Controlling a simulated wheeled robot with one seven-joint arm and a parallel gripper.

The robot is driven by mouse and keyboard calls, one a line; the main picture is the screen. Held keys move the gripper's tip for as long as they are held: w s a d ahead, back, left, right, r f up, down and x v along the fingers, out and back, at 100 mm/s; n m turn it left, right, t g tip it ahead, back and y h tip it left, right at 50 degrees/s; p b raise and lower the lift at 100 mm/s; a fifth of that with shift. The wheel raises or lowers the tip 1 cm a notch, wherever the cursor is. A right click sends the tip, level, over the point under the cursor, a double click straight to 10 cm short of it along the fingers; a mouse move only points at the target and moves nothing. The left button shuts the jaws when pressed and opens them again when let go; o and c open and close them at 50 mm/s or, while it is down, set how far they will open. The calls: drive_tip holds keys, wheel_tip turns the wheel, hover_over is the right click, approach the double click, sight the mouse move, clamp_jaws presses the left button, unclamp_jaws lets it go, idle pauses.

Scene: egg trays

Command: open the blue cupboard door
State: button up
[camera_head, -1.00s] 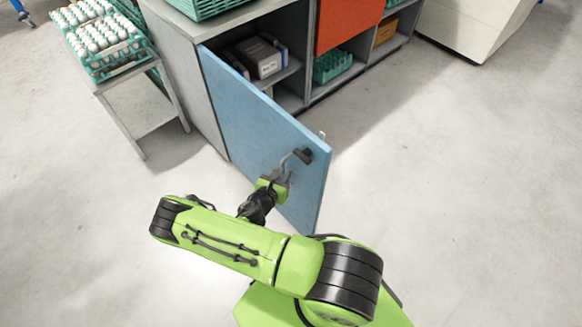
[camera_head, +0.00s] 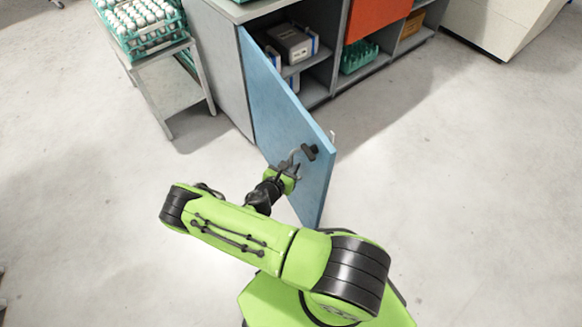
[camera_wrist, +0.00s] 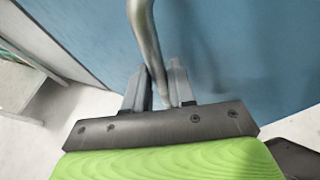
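The blue cupboard door (camera_head: 283,120) stands swung well out from the grey cupboard, with the shelves behind it in view. Its curved metal handle (camera_head: 297,152) is on the outer face near the free edge. My gripper (camera_head: 287,170) is at the handle. In the wrist view the door (camera_wrist: 235,50) fills most of the background. There the handle (camera_wrist: 145,35) runs down between the two fingers of my gripper (camera_wrist: 160,90), which are close on either side of it. The fingers look shut on the handle.
The grey cupboard (camera_head: 222,75) holds boxes (camera_head: 290,42) and a green crate (camera_head: 358,55). A red door (camera_head: 375,15) is to the right. A side table (camera_head: 165,75) with egg trays (camera_head: 145,25) stands left of the cupboard. The floor right of the door is clear.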

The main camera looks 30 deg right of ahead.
idle(0.3)
drive_tip(key=p+v, duration=0.3)
drive_tip(key=v, duration=1.2)
drive_tip(key=shift+s+a+r+p, duration=0.15)
drive_tip(key=shift+s+a+p, duration=0.1)
drive_tip(key=shift+p, duration=0.15)
